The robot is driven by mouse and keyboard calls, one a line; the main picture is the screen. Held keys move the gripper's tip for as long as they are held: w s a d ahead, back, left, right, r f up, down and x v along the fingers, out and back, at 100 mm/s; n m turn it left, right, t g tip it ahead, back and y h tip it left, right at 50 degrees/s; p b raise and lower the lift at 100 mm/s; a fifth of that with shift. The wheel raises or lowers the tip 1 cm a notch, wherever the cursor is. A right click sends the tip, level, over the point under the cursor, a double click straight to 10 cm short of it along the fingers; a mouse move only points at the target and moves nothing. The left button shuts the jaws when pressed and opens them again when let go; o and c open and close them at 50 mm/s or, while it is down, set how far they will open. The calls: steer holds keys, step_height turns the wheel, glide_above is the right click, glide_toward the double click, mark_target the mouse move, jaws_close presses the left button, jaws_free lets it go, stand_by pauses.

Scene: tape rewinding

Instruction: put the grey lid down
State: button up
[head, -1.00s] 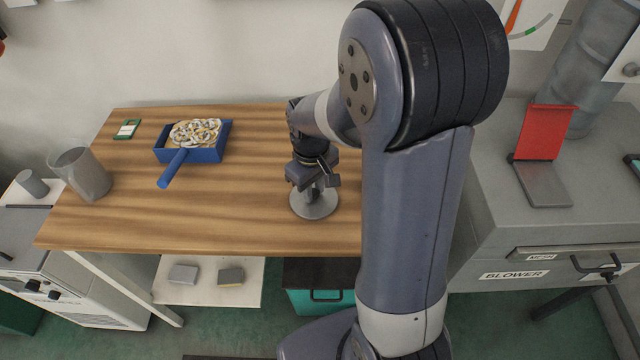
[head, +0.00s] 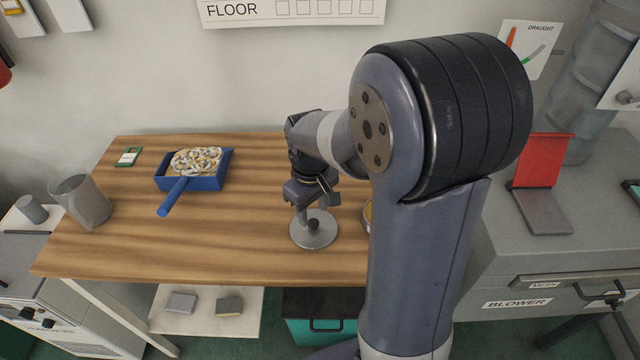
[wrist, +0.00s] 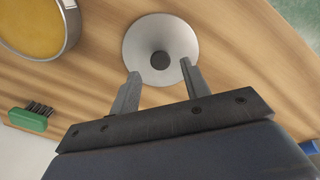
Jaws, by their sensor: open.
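The grey lid (head: 314,236) lies flat on the wooden table, with its dark knob upward. It also shows in the wrist view (wrist: 184,38), round and shiny. My gripper (head: 316,202) is above the lid, its fingers apart. In the wrist view my gripper (wrist: 158,70) is open and empty, and the knob shows beyond and between the fingertips, free of them.
A round container with yellow contents (wrist: 38,27) and a green brush (wrist: 28,120) are near the lid. A blue scoop (head: 208,183) full of rings and a grey cup (head: 88,205) stand left on the table (head: 190,245). Bare wood lies between scoop and lid.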

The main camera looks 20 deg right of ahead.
step_height(320, 180, up, 9)
steer(key=shift+f, duration=0.1)
stand_by(0.4)
glide_toward(314, 223)
steer(key=shift+w+f, duration=0.1)
steer(key=shift+f, duration=2.65)
steer(key=shift+f, duration=0.1)
